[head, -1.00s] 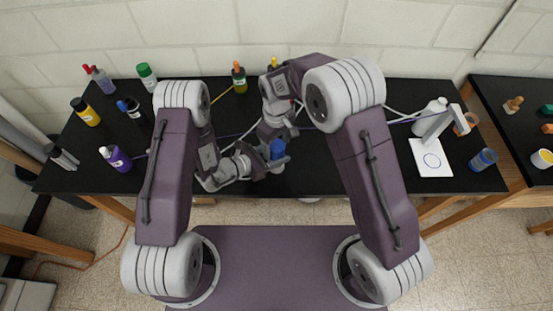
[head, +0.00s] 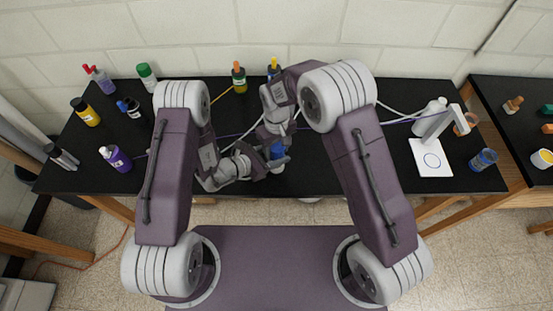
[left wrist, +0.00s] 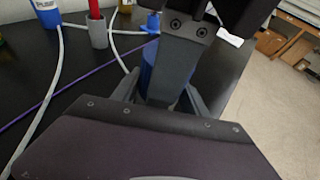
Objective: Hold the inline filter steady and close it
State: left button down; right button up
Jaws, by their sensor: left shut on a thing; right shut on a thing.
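The inline filter (head: 277,153) shows as a small blue body near the front edge of the black table, largely hidden by my grippers. My left gripper (head: 268,161) reaches it from the left and is shut on it. My right gripper (head: 275,142) comes down from above and behind and is shut at the filter's upper part. In the left wrist view a blue strip of the filter (left wrist: 147,68) shows beside dark gripper parts. The filter's top and how far it is closed are hidden.
Several bottles stand at the table's left, including a purple one (head: 115,158). Two capped bottles stand behind my grippers, one green and orange (head: 239,77). White and purple tubing crosses the table.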

aim_at(276, 145)
jog(key=m, duration=0.4)
jog(key=o, duration=1.5)
jog(key=shift+o, duration=0.2)
jog(key=shift+r, duration=2.35)
